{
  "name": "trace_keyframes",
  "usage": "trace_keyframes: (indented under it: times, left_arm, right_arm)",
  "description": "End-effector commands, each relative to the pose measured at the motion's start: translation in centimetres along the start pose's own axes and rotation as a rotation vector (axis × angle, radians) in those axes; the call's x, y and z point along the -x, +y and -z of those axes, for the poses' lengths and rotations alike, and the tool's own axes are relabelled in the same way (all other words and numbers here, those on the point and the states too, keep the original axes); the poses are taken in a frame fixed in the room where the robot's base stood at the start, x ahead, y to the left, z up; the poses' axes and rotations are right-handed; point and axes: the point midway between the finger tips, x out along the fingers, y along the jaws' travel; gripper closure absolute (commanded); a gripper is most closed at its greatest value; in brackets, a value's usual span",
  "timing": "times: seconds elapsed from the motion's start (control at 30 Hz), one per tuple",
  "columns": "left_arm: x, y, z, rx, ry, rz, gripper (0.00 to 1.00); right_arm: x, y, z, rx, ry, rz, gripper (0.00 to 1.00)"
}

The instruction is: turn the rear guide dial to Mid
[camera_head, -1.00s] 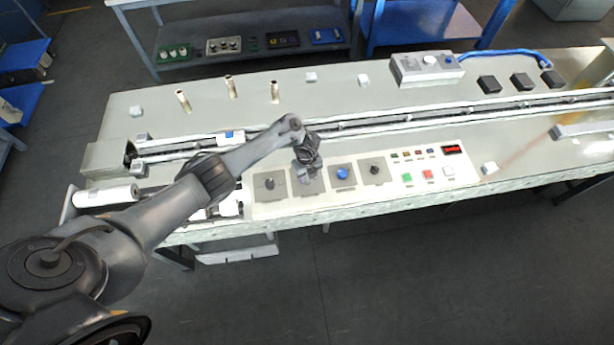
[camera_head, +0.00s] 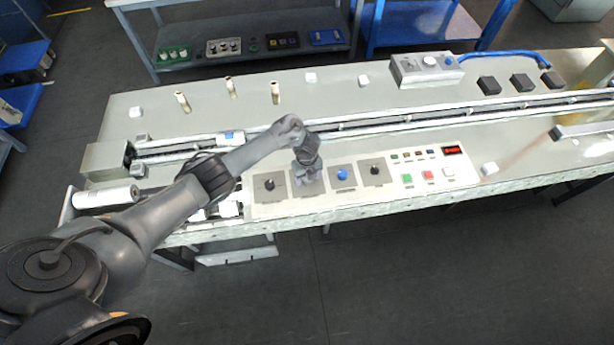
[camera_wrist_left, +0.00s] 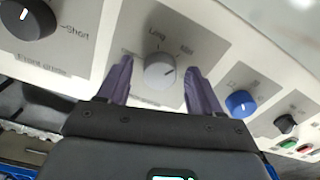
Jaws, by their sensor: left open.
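My left gripper (camera_head: 307,175) is over the second plate from the left on the control panel, and it hides most of that plate in the head view. In the left wrist view my left gripper (camera_wrist_left: 160,78) is open, with one finger on each side of a light grey dial (camera_wrist_left: 160,71). The plate reads "Long" and "Mid" above the dial; another label at its left is partly hidden by a finger. A pale mark shows on the dial's right side, but its exact setting is unclear. Whether the fingers touch the dial cannot be told. My right gripper is not in view.
A black dial marked "Front guide" (camera_wrist_left: 28,18) is to the left. A blue knob (camera_head: 342,173) and a black knob (camera_head: 375,170) are close on the right, then green (camera_head: 407,178) and red buttons (camera_head: 427,175). A white roll (camera_head: 105,196) lies at the left.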

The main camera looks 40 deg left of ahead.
Motion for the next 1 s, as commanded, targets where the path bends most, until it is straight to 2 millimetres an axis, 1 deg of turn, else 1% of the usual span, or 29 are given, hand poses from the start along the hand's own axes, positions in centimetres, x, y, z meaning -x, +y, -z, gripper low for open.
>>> trace_keyframes:
  times: [0.13, 0.27, 0.6, 0.7, 0.83, 1.0]
  left_arm:
    - [0.3, 0.0, 0.0, 0.000, 0.000, 0.001, 0.35]
    - [1.5, -0.1, 0.0, -0.001, 0.000, 0.002, 0.35]
    - [7.2, -0.1, -0.1, -0.001, -0.001, 0.004, 0.35]
    - [8.7, -0.1, -0.1, -0.002, -0.002, 0.002, 0.35]
    - [10.0, -0.1, -0.1, 0.000, -0.001, 0.002, 0.35]
    - [10.8, 0.0, 0.0, 0.001, 0.000, 0.000, 0.35]
  right_arm:
    - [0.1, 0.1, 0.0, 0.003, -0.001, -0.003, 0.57]
    - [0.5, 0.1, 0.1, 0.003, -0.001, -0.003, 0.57]
    - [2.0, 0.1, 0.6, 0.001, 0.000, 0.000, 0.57]
    - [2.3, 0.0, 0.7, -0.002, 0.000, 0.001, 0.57]
    - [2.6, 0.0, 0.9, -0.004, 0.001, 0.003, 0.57]
    - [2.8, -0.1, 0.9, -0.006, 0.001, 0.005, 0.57]
